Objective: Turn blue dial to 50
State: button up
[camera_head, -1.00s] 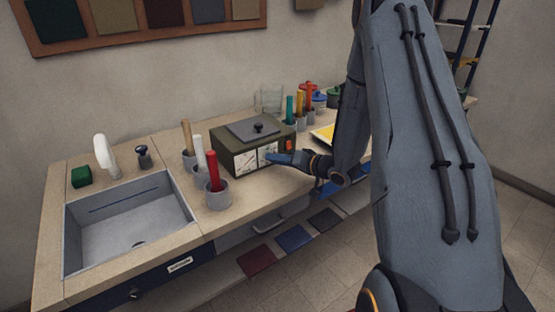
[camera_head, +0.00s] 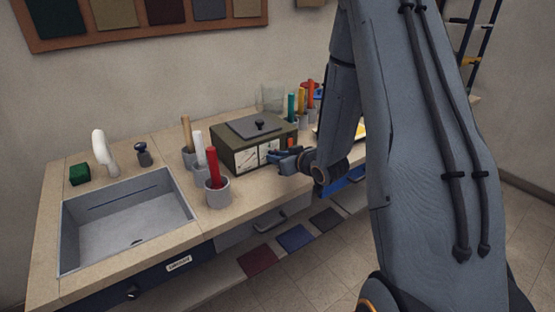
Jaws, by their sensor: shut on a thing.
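An olive-green box (camera_head: 229,153) with a grey lid and a black knob on top stands on the counter. Its front carries white dial faces (camera_head: 246,162) with markings. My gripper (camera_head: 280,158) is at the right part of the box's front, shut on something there. The blue dial itself cannot be told apart from my gripper, which covers that spot. The dial's reading is too small to make out. A small orange-red spot shows just above my gripper.
Grey cups with a red (camera_head: 213,168), a white and a tan stick stand left of the box. Cups with coloured sticks (camera_head: 291,106) and a clear glass container (camera_head: 272,97) stand behind it. A sink (camera_head: 125,223) is at left. My arm hides the counter's right side.

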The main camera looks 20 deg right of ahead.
dwell(0.4)
jog(key=o, duration=1.1)
jog(key=shift+c, duration=0.2)
jog(key=shift+s, duration=0.1)
jog(key=b+v, duration=0.1)
jog(key=v, duration=0.6)
jog(key=shift+s+d+r+b, duration=0.1)
jog(key=shift+s+r+b, duration=0.05)
jog(key=shift+s+b, duration=0.15)
